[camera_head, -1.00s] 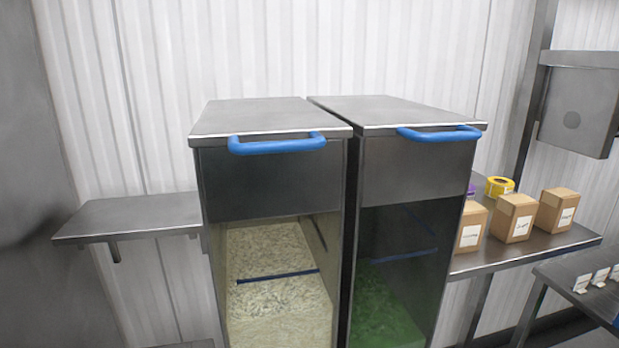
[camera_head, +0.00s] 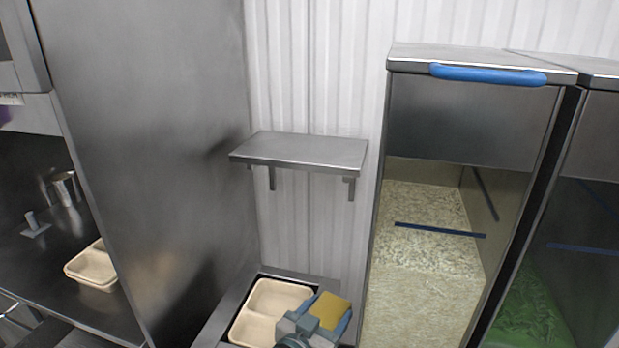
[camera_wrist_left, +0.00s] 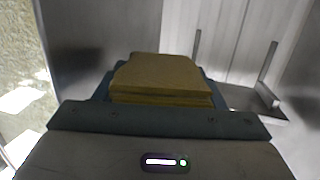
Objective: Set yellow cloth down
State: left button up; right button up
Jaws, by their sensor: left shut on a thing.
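The yellow cloth (camera_head: 329,309) is a folded, stacked pad held in my left gripper (camera_head: 325,312), low in the head view. In the left wrist view the cloth (camera_wrist_left: 163,78) sits between the fingers, its folded layers facing the camera. My left gripper is shut on it, just right of a beige tray and in front of the rice bin. My right gripper is not in view.
A small empty steel wall shelf (camera_head: 303,151) is above and behind the gripper. A beige compartment tray (camera_head: 250,309) lies below it. The rice bin (camera_head: 480,125) with a blue handle stands close at right. A tall steel panel (camera_head: 165,150) stands at left.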

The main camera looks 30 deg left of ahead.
pick_arm(q)
jog(key=w+a+r+p, duration=0.2)
jog(key=w+a+r, duration=0.4)
jog(key=w+r, duration=0.5)
notch_tip(320, 180, up, 14)
jog(key=n+y+p, duration=0.3)
jog(key=y+p, duration=0.2)
jog(key=p, duration=0.3)
send_over(298, 151)
jog(key=shift+s+d+r+g, duration=0.2)
jog(key=shift+g, duration=0.1)
jog(key=shift+w+a+f, duration=0.1)
jog(key=shift+w, duration=0.1)
jog(key=shift+f, duration=0.2)
notch_tip(298, 151, down, 2)
jog(key=shift+f+p, duration=0.1)
jog(key=shift+p, duration=1)
jog(key=shift+f, duration=0.5)
jog(key=shift+f, duration=0.1)
